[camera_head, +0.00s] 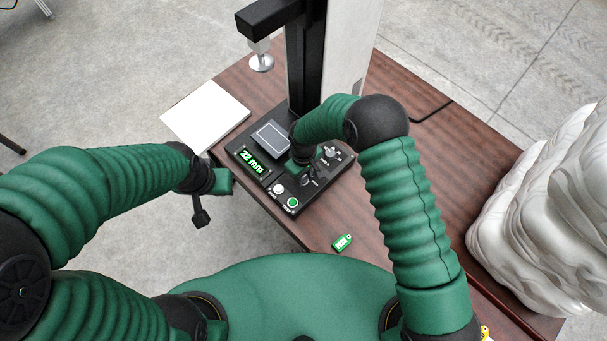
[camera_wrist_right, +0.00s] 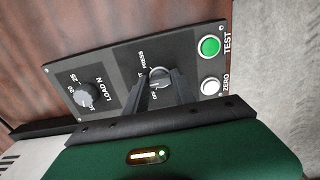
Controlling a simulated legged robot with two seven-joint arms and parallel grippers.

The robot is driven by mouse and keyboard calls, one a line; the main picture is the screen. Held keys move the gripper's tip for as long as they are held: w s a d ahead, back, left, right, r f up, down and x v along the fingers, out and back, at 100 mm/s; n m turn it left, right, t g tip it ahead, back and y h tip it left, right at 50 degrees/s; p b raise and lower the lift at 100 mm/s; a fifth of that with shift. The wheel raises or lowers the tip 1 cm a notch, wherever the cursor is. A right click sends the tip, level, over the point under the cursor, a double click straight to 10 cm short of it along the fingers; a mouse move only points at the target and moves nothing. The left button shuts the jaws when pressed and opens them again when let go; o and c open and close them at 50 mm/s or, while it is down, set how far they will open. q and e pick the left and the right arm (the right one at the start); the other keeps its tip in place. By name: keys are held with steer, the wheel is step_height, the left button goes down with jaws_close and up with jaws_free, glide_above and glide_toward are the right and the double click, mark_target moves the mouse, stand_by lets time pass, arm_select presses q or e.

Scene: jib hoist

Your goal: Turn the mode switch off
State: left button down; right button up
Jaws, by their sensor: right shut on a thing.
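The mode switch (camera_wrist_right: 160,74) is a round knob on the black control panel (camera_wrist_right: 118,79), with a "PRESS" label beside it in the right wrist view. My right gripper (camera_wrist_right: 152,88) is shut on this knob, and its dark fingers hide part of the knob and its labels. In the head view my right gripper (camera_head: 303,173) reaches down to the panel, and my own arm hides part of it. My left gripper (camera_head: 203,208) hangs in the air left of the table's edge; the gap between its fingers cannot be made out.
The panel also has a load knob (camera_wrist_right: 86,96), a green TEST button (camera_wrist_right: 209,47), a white ZERO button (camera_wrist_right: 210,86) and a "32 mm" display (camera_head: 250,160). A black column (camera_head: 303,60) rises behind. A white pad (camera_head: 205,115) and green tag (camera_head: 342,242) lie on the table.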

jaws_close()
steer(key=shift+w+n, duration=0.1)
steer(key=shift+n, duration=0.8)
steer(key=n+b, duration=0.1)
steer(key=n, duration=0.2)
steer(key=shift+n, duration=0.3)
steer(key=n, duration=0.3)
steer(key=shift+w+r, duration=0.1)
steer(key=shift+w+n, duration=0.1)
steer(key=shift+n, duration=1.5)
steer(key=o, duration=1)
jaws_free()
steer(key=shift+o, duration=0.4)
